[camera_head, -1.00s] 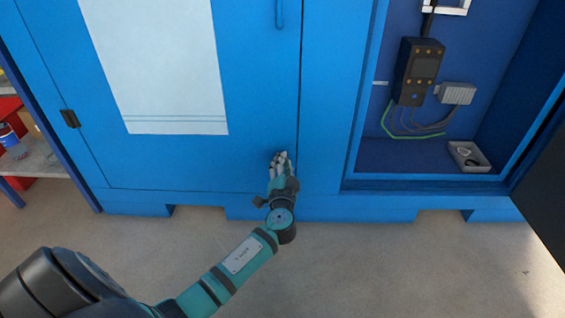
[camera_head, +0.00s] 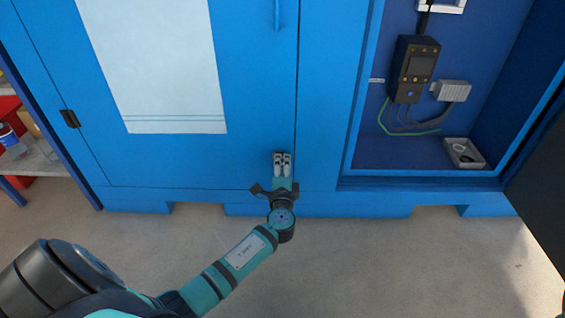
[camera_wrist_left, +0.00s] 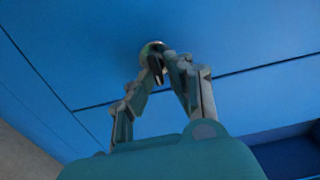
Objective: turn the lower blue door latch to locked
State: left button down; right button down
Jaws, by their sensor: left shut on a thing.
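The blue cabinet door (camera_head: 180,160) is closed and has a white sheet on it. My left gripper (camera_head: 282,156) is at the lower right of this door, near the seam. In the left wrist view my left gripper (camera_wrist_left: 158,72) is shut on the lower latch (camera_wrist_left: 152,48), a small round metal fitting with a dark middle between the fingertips. In the head view the fingers hide the latch. The latch's exact angle is hard to tell. My right gripper is not in view.
An open cabinet bay (camera_head: 420,155) to the right holds a dark control box (camera_head: 414,70) and a small grey tray (camera_head: 463,153). A blue handle (camera_head: 277,14) is higher on the door. A shelf (camera_head: 35,160) stands at the left. The floor in front is clear.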

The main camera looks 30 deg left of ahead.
pick_arm(q)
jog(key=shift+d+f, duration=0.1)
dwell(0.4)
jog(key=c, duration=1.4)
grip_release()
jog(key=v, duration=1.2)
jog(key=shift+s, duration=0.1)
